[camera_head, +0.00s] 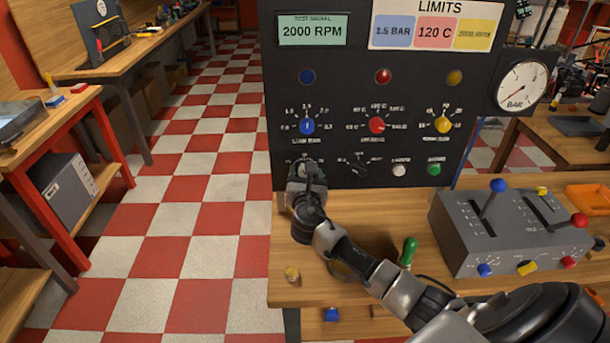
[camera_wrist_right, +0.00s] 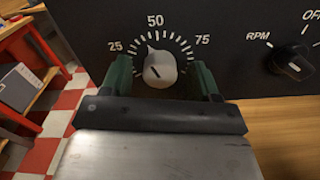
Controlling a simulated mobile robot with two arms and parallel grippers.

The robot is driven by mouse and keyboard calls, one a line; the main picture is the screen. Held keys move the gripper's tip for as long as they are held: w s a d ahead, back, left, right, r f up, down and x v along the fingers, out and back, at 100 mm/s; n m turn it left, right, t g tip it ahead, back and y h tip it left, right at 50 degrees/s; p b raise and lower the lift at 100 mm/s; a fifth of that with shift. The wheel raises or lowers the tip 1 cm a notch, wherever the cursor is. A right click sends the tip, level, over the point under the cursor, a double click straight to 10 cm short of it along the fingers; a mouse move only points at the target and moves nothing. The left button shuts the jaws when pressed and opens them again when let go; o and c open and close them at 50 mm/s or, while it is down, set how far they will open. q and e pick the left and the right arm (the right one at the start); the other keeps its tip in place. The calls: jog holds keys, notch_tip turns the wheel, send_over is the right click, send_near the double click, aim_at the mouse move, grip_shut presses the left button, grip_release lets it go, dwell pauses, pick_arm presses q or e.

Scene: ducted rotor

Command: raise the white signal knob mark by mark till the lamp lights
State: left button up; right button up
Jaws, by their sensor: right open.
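The white signal knob (camera_wrist_right: 160,70) is on the dark panel in the right wrist view, inside a dial marked 25, 50 and 75. Its pointed tip appears to aim slightly left of 50. My right gripper (camera_wrist_right: 163,79) is open, with one green finger on each side of the knob and small gaps visible. In the head view my right gripper (camera_head: 307,168) is at the panel's lower left and mostly hides the knob. The blue lamp (camera_head: 307,76), red lamp (camera_head: 383,76) and yellow lamp (camera_head: 454,77) look dim. My left gripper is out of view.
A blue knob (camera_head: 307,125), red knob (camera_head: 377,125) and yellow knob (camera_head: 443,125) sit above. An RPM/OFF selector (camera_wrist_right: 294,62) is right of the white knob. A grey lever box (camera_head: 460,230) and a green-handled tool (camera_head: 408,252) stand on the wooden bench (camera_head: 370,215).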

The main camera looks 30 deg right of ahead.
jog(key=c, duration=0.9)
jog(key=m+b, duration=0.1)
jog(key=m, duration=0.3)
jog(key=shift+m+b, duration=0.3)
jog(key=shift+b, duration=0.1)
jog(key=o, duration=0.9)
